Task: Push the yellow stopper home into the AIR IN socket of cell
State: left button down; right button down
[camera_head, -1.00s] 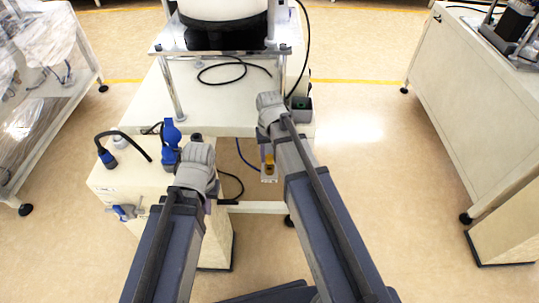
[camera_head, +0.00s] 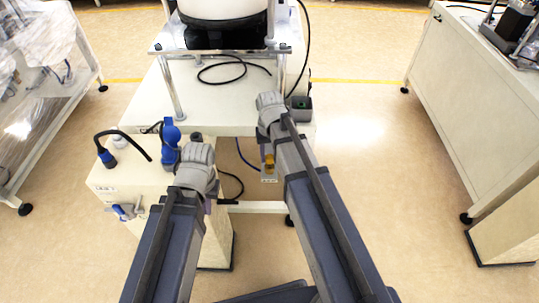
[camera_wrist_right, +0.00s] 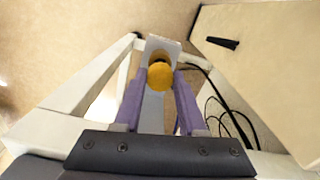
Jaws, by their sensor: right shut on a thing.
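The yellow stopper (camera_head: 269,161) shows beside my right wrist in the head view. In the right wrist view the stopper (camera_wrist_right: 160,76) sits between the tips of the purple fingers of my right gripper (camera_wrist_right: 159,88), which is shut on it. Just beyond the stopper is a light grey upright plate (camera_wrist_right: 163,46) with a dark opening, partly covered by the stopper. I cannot tell how deep the stopper sits in it. My left gripper (camera_head: 210,200) is mostly hidden under its wrist at the front of the bench; its jaws cannot be made out.
A cream bench (camera_head: 220,110) carries a bowl feeder (camera_head: 223,10) on a metal frame. A small dark-topped box (camera_head: 300,103) is right of my right wrist. Open floor lies further right.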

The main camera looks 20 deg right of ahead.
jog(key=shift+f+b, duration=1.25)
jog(key=shift+f, duration=0.05)
dwell(0.7)
jog(key=shift+c, duration=1)
grip_release()
jog(key=shift+r, duration=0.1)
jog(key=shift+r, duration=0.15)
jog(key=shift+r+p, duration=3.45)
jog(key=shift+p, duration=0.25)
jog(key=shift+r, duration=0.1)
notch_tip(320, 180, up, 4)
jog(key=p, duration=0.4)
